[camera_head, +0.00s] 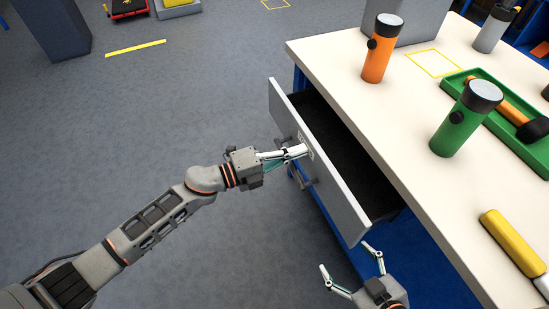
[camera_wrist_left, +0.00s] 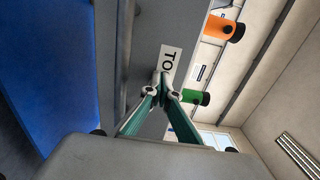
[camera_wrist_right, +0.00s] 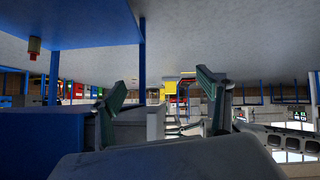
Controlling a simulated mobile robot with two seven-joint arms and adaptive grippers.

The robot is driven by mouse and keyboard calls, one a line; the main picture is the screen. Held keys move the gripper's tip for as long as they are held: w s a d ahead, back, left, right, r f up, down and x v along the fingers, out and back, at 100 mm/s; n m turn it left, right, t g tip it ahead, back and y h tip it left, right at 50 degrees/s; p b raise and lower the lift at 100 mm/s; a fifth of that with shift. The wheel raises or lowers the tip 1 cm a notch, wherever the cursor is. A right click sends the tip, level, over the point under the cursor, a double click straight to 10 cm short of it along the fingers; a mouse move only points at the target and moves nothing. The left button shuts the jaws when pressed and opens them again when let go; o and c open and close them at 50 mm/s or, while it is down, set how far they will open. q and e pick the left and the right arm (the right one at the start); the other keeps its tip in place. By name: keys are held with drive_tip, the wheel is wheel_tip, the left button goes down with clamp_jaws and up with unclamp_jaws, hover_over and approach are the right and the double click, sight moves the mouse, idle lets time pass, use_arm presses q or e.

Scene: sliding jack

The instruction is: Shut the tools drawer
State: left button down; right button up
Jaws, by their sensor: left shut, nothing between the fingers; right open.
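The tools drawer (camera_head: 335,190) stands pulled out from the workbench, and its dark inside shows in the head view. Its grey front has a white label and a handle (camera_head: 308,176). My left gripper (camera_head: 303,150) is shut and empty, with its fingertips at the label on the drawer front. In the left wrist view the closed fingertips (camera_wrist_left: 165,85) overlap the lower end of the label (camera_wrist_left: 170,62); I cannot tell whether they touch. My right gripper (camera_head: 348,268) is open and empty, below the near end of the drawer. Its spread fingers (camera_wrist_right: 160,105) also show in the right wrist view.
The bench top (camera_head: 345,100) holds an orange flashlight (camera_head: 382,48), a green flashlight (camera_head: 466,118), a green tray (camera_head: 530,150) with a hammer, and a yellow object (camera_head: 515,250) near the front edge. The floor (camera_head: 150,120) left of the drawer is clear.

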use_arm(q)
drive_tip(key=b, duration=0.2)
hover_over(330, 157)
drive_tip(key=a, duration=0.1)
drive_tip(key=shift+f, duration=0.15)
drive_tip(key=shift+w+d, duration=0.1)
drive_tip(key=shift+d, duration=0.4)
drive_tip(key=shift+r, duration=0.2)
use_arm(e)
drive_tip(key=shift+a+r, duration=0.2)
drive_tip(key=shift+a, duration=0.15)
use_arm(q)
drive_tip(key=shift+d+r, duration=0.1)
use_arm(e)
drive_tip(key=shift+w, duration=0.15)
